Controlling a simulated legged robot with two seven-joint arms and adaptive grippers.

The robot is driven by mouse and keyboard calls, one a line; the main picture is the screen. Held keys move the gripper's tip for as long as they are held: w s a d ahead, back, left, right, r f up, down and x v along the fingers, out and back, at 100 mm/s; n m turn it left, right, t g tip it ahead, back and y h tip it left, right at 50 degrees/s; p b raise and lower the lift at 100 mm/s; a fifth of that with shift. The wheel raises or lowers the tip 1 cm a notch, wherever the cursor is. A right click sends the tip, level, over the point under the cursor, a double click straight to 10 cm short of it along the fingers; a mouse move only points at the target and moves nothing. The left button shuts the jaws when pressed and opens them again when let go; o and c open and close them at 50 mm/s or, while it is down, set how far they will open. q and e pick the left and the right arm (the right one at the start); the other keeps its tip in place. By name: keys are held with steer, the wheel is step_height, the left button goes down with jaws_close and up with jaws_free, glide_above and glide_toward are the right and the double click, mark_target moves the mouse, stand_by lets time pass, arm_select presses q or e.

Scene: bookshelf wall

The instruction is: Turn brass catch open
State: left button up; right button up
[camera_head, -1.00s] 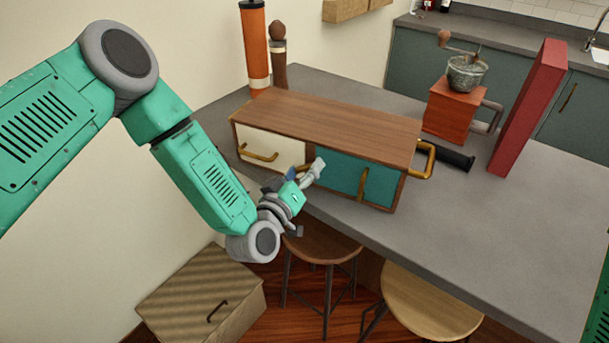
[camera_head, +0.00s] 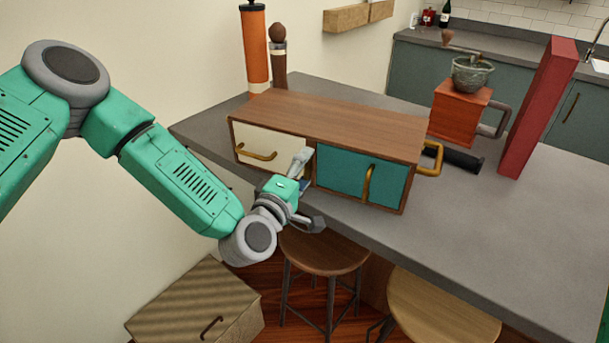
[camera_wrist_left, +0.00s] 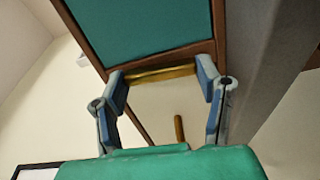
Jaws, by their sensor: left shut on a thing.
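The brass catch (camera_wrist_left: 160,73) shows in the left wrist view as a brass bar beside the wooden divider between the cabinet's teal door (camera_head: 345,173) and cream front (camera_head: 255,143). My left gripper (camera_head: 307,188) is at the cabinet front, by that divider. In the left wrist view my left gripper (camera_wrist_left: 163,80) has one finger at each end of the bar and is shut on it. In the head view the gripper hides the catch. The wooden cabinet (camera_head: 325,122) stands on the grey counter. My right gripper is out of view.
The teal door has a brass handle (camera_head: 368,183), the cream front another (camera_head: 256,153). A grinder (camera_head: 460,108) and red upright board (camera_head: 538,108) stand right of the cabinet on the counter (camera_head: 490,220). Stools (camera_head: 325,252) and a lidded box (camera_head: 195,300) are below.

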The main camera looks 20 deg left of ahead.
arm_select(q)
steer(key=shift+s+f+n+b, duration=0.1)
steer(key=shift+f+n+b, duration=0.25)
steer(key=shift+n, duration=0.15)
steer(key=o, duration=1.2)
steer(key=shift+c, duration=0.2)
steer(key=shift+r, duration=0.1)
steer(key=shift+s, duration=0.2)
steer(key=s, duration=0.3)
steer(key=s+a, duration=0.1)
steer(key=s, duration=0.3)
steer(key=s+a, duration=0.1)
steer(key=s, duration=0.3)
steer(key=shift+s, duration=0.15)
